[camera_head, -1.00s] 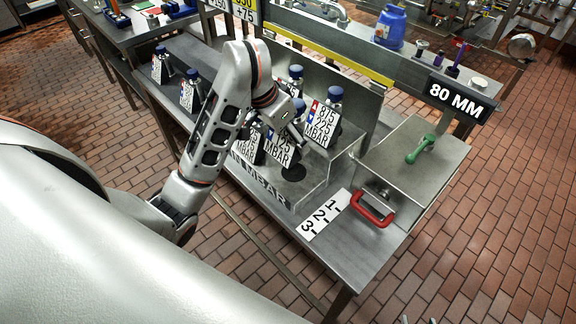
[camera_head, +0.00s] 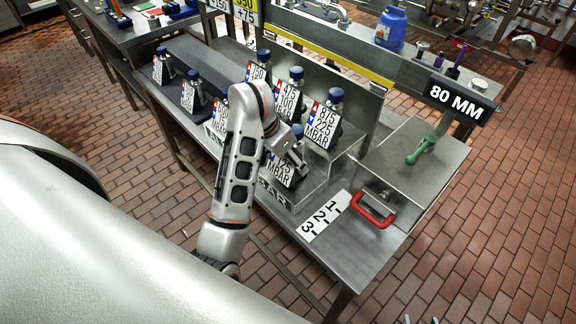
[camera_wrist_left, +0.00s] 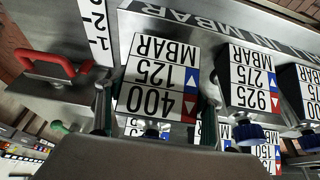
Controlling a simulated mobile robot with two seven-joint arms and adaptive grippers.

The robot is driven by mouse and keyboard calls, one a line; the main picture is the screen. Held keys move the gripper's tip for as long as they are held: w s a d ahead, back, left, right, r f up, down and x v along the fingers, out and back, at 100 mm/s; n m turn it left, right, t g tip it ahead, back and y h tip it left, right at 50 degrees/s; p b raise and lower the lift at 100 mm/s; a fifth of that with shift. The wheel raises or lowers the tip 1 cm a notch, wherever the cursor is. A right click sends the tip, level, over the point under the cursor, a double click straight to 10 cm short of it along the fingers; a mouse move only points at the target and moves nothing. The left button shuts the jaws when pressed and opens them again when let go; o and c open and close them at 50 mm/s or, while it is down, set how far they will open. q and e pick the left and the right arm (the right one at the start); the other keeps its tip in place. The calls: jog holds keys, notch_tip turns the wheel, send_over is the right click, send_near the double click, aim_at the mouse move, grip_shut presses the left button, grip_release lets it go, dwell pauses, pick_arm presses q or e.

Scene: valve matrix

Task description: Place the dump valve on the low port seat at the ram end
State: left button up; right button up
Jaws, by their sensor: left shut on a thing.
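My left gripper (camera_head: 291,143) is shut on a blue-capped valve whose white tag reads 400 / 125 MBAR (camera_head: 283,168). The held valve is upright at the low front row's right end, over the spot of the dark round seat, which its tag now hides. I cannot tell whether its base touches the seat. In the left wrist view the tag (camera_wrist_left: 158,75) lies between the two green-edged fingers (camera_wrist_left: 158,112).
Tagged valves stand close by: 875/225 (camera_head: 322,125) behind right, 475/100 (camera_head: 288,99) behind, and 925/275 (camera_wrist_left: 252,82) alongside. A red handle (camera_head: 373,210), a 1-2-3 plate (camera_head: 323,215) and a green handle (camera_head: 421,150) lie to the right.

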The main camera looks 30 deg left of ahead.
aim_at(288, 166)
pick_arm(q)
notch_tip(288, 166, down, 4)
jog(key=b, duration=0.2)
jog(key=shift+r+b, duration=0.25)
jog(key=shift+b, duration=0.15)
jog(key=shift+r, duration=0.15)
pick_arm(e)
jog(key=shift+w+a+r+t+y, duration=0.15)
jog(key=shift+w+a, duration=0.15)
jog(key=shift+a, duration=0.2)
jog(key=shift+w+a+f+t+y, duration=0.15)
jog(key=shift+w+a, duration=0.15)
jog(key=shift+a, duration=0.15)
pick_arm(q)
jog(key=o, duration=1.5)
pick_arm(e)
jog(key=shift+s+d+f, duration=0.1)
jog(key=shift+d+f, duration=0.05)
jog(key=shift+f, duration=0.1)
